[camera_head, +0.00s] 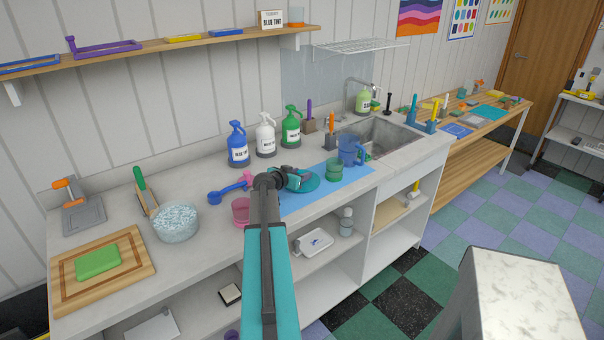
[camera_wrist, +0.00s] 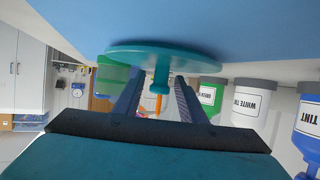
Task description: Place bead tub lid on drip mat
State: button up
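The teal bead tub lid (camera_head: 306,184) lies on the blue drip mat (camera_head: 345,185), near the mat's left part. In the wrist view, which is upside down, the lid (camera_wrist: 170,52) appears flat against the blue mat (camera_wrist: 240,25), its knob (camera_wrist: 160,76) pointing toward me. My gripper (camera_head: 290,179) is right at the lid. In the wrist view, the fingers of my gripper (camera_wrist: 160,88) stand on either side of the knob, with a small gap visible around it. My arm hides part of the lid in the head view.
A tub of pale beads (camera_head: 175,223) stands left on the counter. A pink cup (camera_head: 241,211) and blue scoop (camera_head: 222,194) are left of the mat. Tint bottles (camera_head: 265,135) line the back.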

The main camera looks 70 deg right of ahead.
jog(key=shift+b+v, duration=1.65)
jog(key=shift+v, duration=4.3)
